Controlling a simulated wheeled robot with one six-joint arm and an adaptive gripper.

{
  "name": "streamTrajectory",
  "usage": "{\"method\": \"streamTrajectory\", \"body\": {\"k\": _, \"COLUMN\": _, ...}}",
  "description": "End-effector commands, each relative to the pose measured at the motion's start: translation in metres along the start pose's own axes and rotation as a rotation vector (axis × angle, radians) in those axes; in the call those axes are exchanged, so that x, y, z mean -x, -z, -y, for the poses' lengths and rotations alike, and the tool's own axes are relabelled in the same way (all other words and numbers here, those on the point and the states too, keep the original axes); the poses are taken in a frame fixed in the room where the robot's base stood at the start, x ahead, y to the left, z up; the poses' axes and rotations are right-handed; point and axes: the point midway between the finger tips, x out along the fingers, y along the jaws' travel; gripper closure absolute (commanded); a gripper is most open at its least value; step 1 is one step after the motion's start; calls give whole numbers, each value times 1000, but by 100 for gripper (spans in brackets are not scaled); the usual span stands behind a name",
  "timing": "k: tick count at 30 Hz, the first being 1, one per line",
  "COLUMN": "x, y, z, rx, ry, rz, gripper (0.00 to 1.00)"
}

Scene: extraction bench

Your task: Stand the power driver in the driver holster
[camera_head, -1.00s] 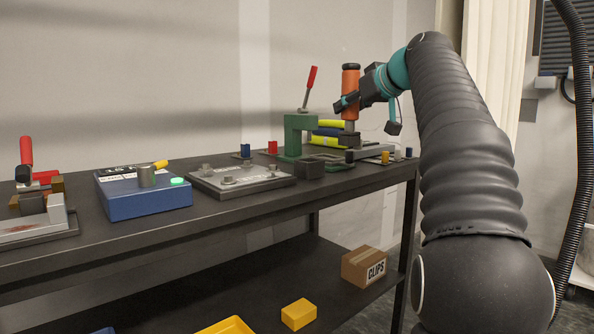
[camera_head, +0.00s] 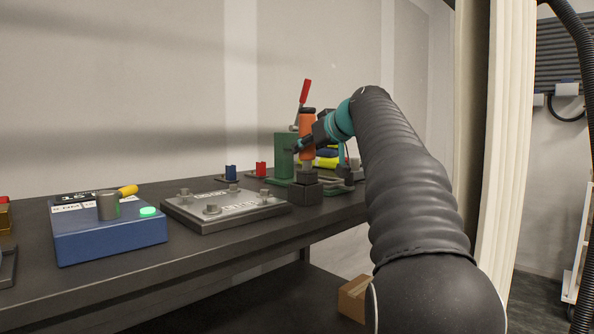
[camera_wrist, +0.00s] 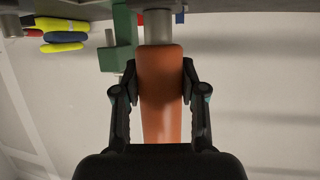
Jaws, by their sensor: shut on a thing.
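The power driver (camera_head: 307,126) is upright, with an orange grip, a black cap and a grey lower part. My gripper (camera_head: 305,144) is shut on its orange grip; in the wrist view my gripper (camera_wrist: 160,84) has a finger on each side of the driver (camera_wrist: 160,65). A dark square block (camera_head: 304,193), apparently the driver holster, stands on the bench below the driver. The driver's lower end lines up over this block in the head view. I cannot tell whether the tip is inside it, touching it or just above it.
A green press (camera_head: 284,155) with a red lever stands just left of the driver. Yellow and blue handles (camera_head: 326,163) lie behind. A grey fixture plate (camera_head: 222,205) and a blue box (camera_head: 100,235) are farther left on the dark bench. A carton (camera_head: 353,298) sits below.

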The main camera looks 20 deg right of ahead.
Motion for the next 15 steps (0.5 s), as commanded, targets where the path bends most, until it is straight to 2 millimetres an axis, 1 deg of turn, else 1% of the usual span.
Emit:
{"method": "streamTrajectory", "body": {"k": 1, "x": -4, "y": -4, "z": 0, "rx": -2, "ry": 1, "rz": 5, "gripper": 100}}
{"method": "streamTrajectory", "body": {"k": 8, "x": -6, "y": -8, "z": 0, "rx": -3, "ry": 0, "rz": 5, "gripper": 100}}
{"method": "streamTrajectory", "body": {"k": 11, "x": -10, "y": -17, "z": -2, "rx": -4, "ry": -1, "rz": 5, "gripper": 100}}
{"method": "streamTrajectory", "body": {"k": 15, "x": -16, "y": -35, "z": -3, "rx": -5, "ry": -4, "rz": 5, "gripper": 100}}
